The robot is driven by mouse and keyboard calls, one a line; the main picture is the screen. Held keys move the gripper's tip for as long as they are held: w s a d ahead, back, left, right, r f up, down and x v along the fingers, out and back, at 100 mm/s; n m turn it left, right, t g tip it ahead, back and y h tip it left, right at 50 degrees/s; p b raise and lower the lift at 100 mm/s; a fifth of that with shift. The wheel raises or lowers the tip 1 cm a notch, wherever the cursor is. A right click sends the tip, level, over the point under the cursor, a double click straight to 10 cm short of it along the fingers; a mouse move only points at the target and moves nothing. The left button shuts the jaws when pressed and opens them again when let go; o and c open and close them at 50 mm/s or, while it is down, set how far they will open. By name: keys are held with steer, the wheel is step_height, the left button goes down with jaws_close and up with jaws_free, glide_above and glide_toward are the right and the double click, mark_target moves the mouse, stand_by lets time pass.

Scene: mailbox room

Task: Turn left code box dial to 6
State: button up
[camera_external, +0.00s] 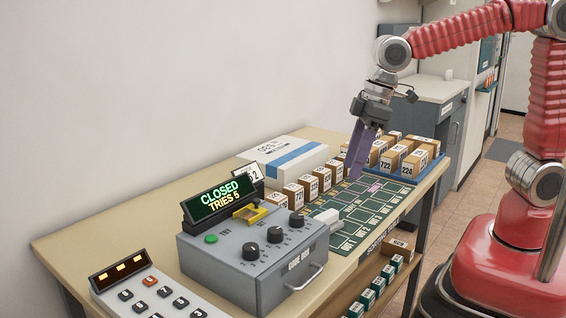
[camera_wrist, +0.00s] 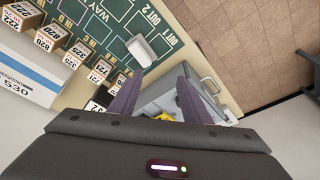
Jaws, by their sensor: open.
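The grey code box (camera_external: 225,270) stands on the table with a lit display (camera_external: 220,197) reading "CLOSED TRIES 5". Three black dials sit on its top: the left dial (camera_external: 251,251), the middle dial (camera_external: 274,236) and the right dial (camera_external: 297,220). Their settings are too small to read. My gripper (camera_external: 356,165) hangs above the green sorting mat, beyond the box and apart from the dials. In the wrist view its two purple fingers (camera_wrist: 155,100) are spread with nothing between them. The code box also shows there (camera_wrist: 208,90), partly hidden by the fingers; I cannot make out the dials.
A white parcel with a blue stripe (camera_external: 283,158) and a row of numbered small boxes (camera_external: 308,186) stand behind the mat (camera_external: 345,208). A blue tray (camera_external: 402,177) holds more boxes. A white block (camera_external: 327,217) lies beside the code box. A keypad (camera_external: 150,297) is at front left.

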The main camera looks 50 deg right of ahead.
mark_target(251, 246)
steer(key=a+n+y, duration=0.1)
steer(key=a+n, duration=0.2)
steer(key=a, duration=1.8)
steer(key=w+a+r+n, duration=0.1)
steer(key=w+a+r, duration=0.1)
steer(key=r, duration=0.3)
steer(key=shift+w+a+y, duration=0.25)
steer(key=shift+a+y, duration=0.15)
steer(key=shift+a, duration=0.35)
steer(key=shift+f, duration=0.15)
steer(key=x, duration=1.3)
steer(key=shift+w+a+f, duration=0.1)
steer(key=shift+a+f, duration=0.15)
steer(key=c, duration=1)
steer(key=shift+c, duration=0.2)
